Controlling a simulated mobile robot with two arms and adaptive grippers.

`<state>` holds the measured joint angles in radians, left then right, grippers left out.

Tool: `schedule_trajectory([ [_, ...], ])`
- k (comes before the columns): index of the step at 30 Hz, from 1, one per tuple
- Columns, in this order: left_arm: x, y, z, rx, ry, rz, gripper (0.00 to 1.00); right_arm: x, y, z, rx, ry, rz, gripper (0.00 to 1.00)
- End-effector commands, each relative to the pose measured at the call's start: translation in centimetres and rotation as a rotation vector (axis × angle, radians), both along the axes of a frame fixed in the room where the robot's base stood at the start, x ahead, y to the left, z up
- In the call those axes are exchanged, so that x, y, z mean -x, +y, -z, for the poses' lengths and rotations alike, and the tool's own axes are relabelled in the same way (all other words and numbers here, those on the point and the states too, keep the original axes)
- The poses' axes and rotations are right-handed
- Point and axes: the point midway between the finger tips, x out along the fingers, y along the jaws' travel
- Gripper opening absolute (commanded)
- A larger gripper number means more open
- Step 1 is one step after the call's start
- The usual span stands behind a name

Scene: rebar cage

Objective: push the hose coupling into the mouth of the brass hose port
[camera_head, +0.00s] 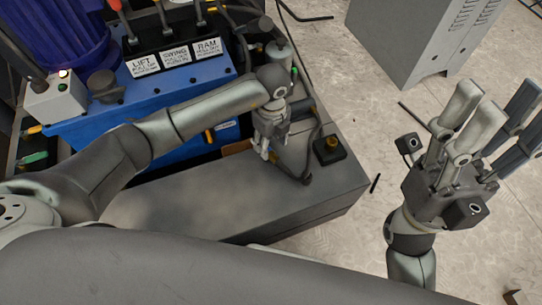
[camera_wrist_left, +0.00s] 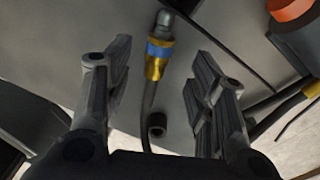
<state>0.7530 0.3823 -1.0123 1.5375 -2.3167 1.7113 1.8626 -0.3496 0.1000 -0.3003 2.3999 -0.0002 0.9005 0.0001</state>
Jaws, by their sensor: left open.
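The hose coupling (camera_wrist_left: 157,52), brass with a blue band and a grey tip, shows in the left wrist view on a black hose. It lies between the spread fingers of my left gripper (camera_wrist_left: 160,85), apart from both. In the head view my left gripper (camera_head: 274,150) points down over the grey cabinet top, open; the coupling is hard to make out there. My right gripper (camera_head: 495,108) is raised at the right, open and empty, its fingers upward. I cannot pick out the brass hose port in either view.
The grey cabinet top (camera_head: 190,205) is mostly bare. A black box with an orange button (camera_head: 331,146) stands close right of my left gripper. A blue unit with labelled levers (camera_head: 160,95) stands behind it. A grey cabinet (camera_head: 415,35) stands on the floor.

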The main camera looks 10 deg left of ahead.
Motion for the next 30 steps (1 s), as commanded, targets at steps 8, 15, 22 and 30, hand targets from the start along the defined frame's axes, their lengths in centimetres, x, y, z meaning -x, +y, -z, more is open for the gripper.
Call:
schedule_trajectory([
  [8,0.5,0.3,4.0,0.001,0.002,0.0,0.51,-0.4,0.1,0.6,0.004,-0.046,0.003,0.51],
  [15,0.5,0.3,4.5,-0.001,0.001,0.0,0.51,-0.6,0.2,0.1,0.006,-0.058,0.003,0.51],
  [22,0.4,0.3,4.5,0.0,0.001,0.0,0.38,-0.6,0.2,0.1,0.007,-0.057,0.003,0.51],
  [30,0.4,0.3,4.5,0.0,0.001,0.0,0.03,-0.5,0.2,0.1,0.007,-0.057,0.003,0.51],
])
